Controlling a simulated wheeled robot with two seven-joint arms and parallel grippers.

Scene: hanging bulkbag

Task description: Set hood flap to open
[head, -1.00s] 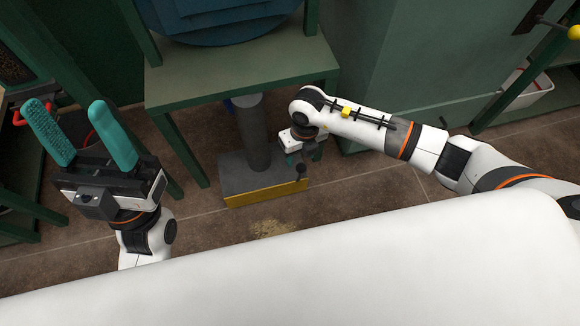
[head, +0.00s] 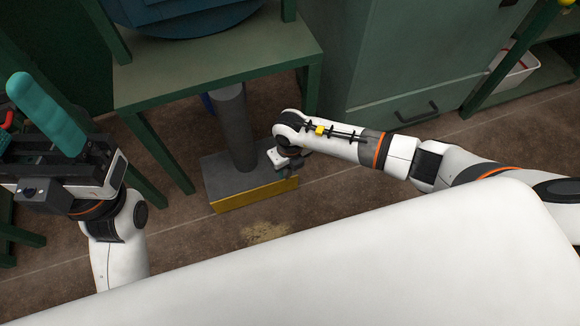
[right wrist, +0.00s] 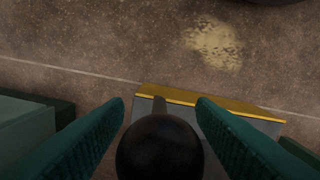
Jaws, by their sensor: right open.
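A dark round knob (right wrist: 160,148) sits between the two teal fingers of my right gripper (right wrist: 160,108) in the right wrist view. The fingers are spread on either side of it, and a short dark rod shows just above it. I cannot tell whether they touch the knob. In the head view my right gripper (head: 286,164) is small, by the yellow-edged base of a grey post, and its fingers are hard to make out. I cannot make out a hood flap.
The grey post (head: 232,125) stands on a base with a yellow front edge (head: 254,194). A green table (head: 215,70) holding a blue round thing (head: 180,12) is above it. A green cabinet (head: 400,60) is to the right. A pale patch (head: 264,231) lies on otherwise clear floor.

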